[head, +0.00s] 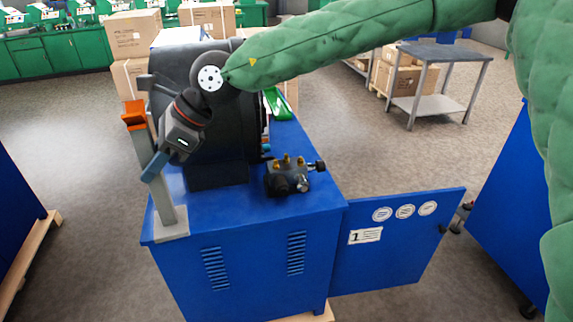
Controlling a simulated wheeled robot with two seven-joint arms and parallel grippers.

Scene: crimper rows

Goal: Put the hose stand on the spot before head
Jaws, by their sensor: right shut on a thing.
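The hose stand is a light grey post (163,197) with an orange top and a flat grey base. Its base is at the front left corner of the blue cabinet top (236,207), in front and left of the black crimper head (219,130). I cannot tell whether the base touches the surface. My right gripper (154,166) is shut on the post about midway up, and its arm reaches in from the upper right across the head. The spot is not distinguishable in this view. My left gripper is out of view.
A black valve block (289,177) with brass fittings sits right of the head on the cabinet top. The cabinet door (397,246) stands open to the right. Bare cabinet top lies between stand and block. A grey table (440,54) stands behind.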

